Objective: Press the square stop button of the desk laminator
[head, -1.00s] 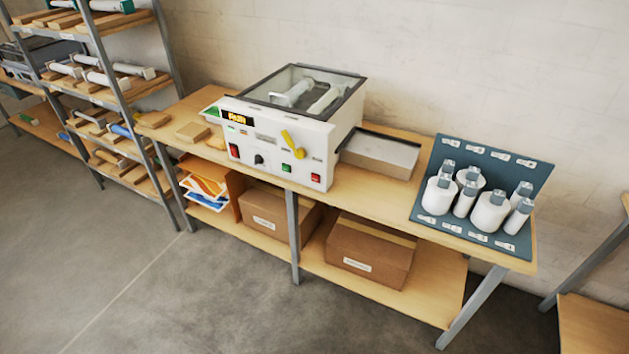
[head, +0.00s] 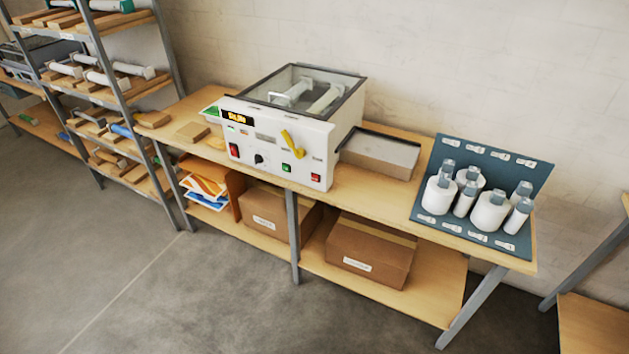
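The desk laminator (head: 290,120) stands on the wooden bench, with a white body and a clear top cover over its rollers. Its front panel carries a lit orange display (head: 237,116), a black knob (head: 259,159) and a yellow lever (head: 293,144). A green square button (head: 286,168) sits low on the panel, right of the knob. A red square button (head: 315,178) sits at the lower right corner. Another red control (head: 234,150), taller than wide, is at the left. The panel labels are too small to read. Neither gripper is in view.
A grey-topped tray (head: 381,156) adjoins the laminator's right side. A shelf rack (head: 118,88) stands left. The floor in front is clear.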

